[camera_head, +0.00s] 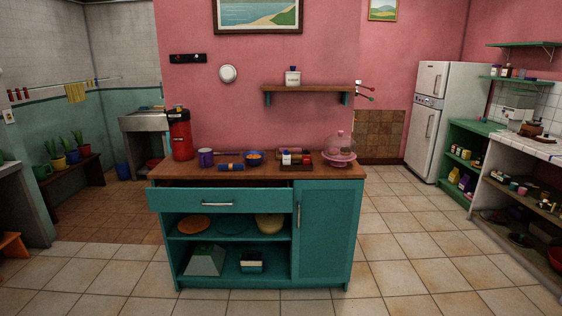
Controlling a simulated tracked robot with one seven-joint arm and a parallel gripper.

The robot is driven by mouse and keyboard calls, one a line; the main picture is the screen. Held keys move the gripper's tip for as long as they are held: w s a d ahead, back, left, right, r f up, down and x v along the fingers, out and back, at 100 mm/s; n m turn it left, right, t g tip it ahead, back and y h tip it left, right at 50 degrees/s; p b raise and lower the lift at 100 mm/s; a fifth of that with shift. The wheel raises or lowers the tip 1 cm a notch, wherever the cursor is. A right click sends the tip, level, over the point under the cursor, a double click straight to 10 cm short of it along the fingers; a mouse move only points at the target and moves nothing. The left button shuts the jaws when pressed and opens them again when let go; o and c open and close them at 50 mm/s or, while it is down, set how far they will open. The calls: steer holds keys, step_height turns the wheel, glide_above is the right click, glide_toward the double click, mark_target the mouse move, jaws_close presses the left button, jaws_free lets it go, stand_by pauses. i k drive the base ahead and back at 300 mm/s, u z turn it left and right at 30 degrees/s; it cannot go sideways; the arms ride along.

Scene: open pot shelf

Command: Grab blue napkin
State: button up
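A small dark blue roll (237,167) with a lighter orange-brown part lies on the wooden top of the teal cabinet, near its front edge and left of the middle. It looks like a rolled blue napkin, but it is too small to be certain. A blue bowl (255,160) with orange contents stands just behind it to the right. A purple mug (206,157) stands to its left. My gripper is not in view.
The teal cabinet (327,230) has a drawer (170,200) that appears pulled out. Its top also holds a red dispenser (180,138), a tray (296,167) and a pink stand with a glass dome (340,157). Tiled floor is clear in front and right.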

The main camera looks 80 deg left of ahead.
mark_target(230, 166)
steer(key=u, duration=0.05)
steer(key=i, duration=0.15)
steer(key=u, duration=2.85)
steer(key=k, duration=0.85)
steer(key=u, duration=0.15)
steer(key=i, duration=0.85)
